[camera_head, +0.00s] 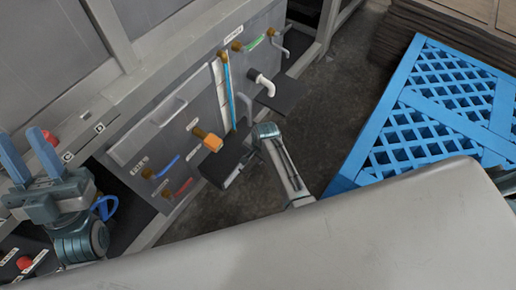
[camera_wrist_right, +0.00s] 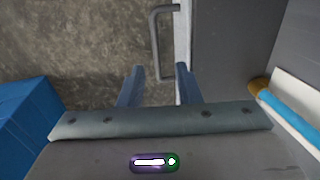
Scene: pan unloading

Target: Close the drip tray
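The drip tray (camera_head: 222,167) is a dark, flat tray that sticks out from the grey cabinet front, low down. In the right wrist view its pale front edge (camera_wrist_right: 183,30) carries a grey bar handle (camera_wrist_right: 155,45). My right gripper (camera_wrist_right: 158,72) is open, with its two fingers spread either side of the handle's near end in that view. I cannot tell whether they touch it. In the head view my right gripper (camera_head: 249,158) is small and close to the tray's front. My left gripper (camera_head: 28,160) is open and empty at the left.
The grey cabinet (camera_head: 170,115) carries pipes and valves, with an orange block (camera_head: 212,143) above the tray. A white bent spout (camera_head: 263,84) stands above another dark ledge (camera_head: 283,94). A blue lattice pallet (camera_head: 420,120) lies at right. Bare floor (camera_head: 335,115) lies between.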

